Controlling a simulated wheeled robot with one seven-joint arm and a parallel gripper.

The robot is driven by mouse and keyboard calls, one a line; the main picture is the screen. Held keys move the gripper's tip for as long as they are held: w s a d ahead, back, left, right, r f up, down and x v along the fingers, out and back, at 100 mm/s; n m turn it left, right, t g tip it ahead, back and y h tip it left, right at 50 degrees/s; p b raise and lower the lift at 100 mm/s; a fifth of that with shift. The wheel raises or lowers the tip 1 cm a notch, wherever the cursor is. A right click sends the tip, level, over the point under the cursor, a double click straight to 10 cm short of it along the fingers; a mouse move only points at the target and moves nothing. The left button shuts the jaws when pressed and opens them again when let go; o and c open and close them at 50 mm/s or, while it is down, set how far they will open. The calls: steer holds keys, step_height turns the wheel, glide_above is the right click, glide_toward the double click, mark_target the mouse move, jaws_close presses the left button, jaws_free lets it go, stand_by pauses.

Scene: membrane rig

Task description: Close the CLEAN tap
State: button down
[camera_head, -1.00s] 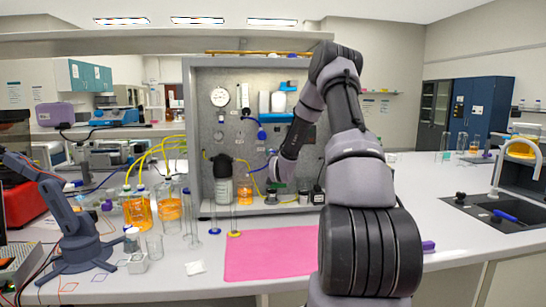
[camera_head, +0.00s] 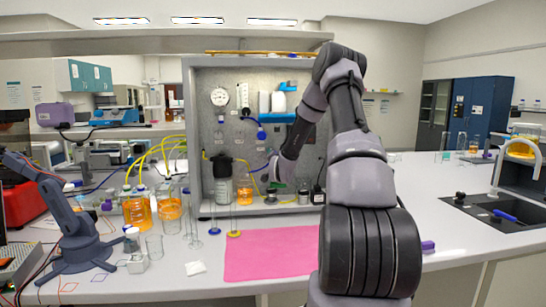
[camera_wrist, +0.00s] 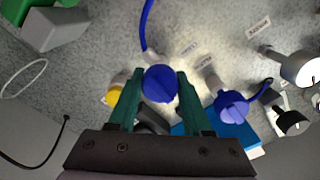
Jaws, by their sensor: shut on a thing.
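In the wrist view, my gripper (camera_wrist: 160,76) has its two green fingers either side of a round blue tap knob (camera_wrist: 160,84) and is shut on it. A blue tube rises from behind this knob. A small white label (camera_wrist: 190,48), upside down and hard to read, is on the panel just beyond it. A second blue tap knob (camera_wrist: 231,106) stands to the right, apart from my fingers. In the head view, my arm reaches to the grey panel (camera_head: 234,130), and my wrist hides most of the grasp.
A yellow fitting (camera_wrist: 113,96) is close beside the left finger. White and black fittings (camera_wrist: 298,68) stick out at the right. Bottles, including a black-capped bottle (camera_head: 222,180), stand on the rig's ledge. A pink mat (camera_head: 270,254) lies clear in front.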

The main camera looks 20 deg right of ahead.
steer(key=shift+c, duration=1.6)
jaws_free()
steer(key=shift+s, duration=0.1)
steer(key=v, duration=1)
steer(key=shift+s, duration=0.35)
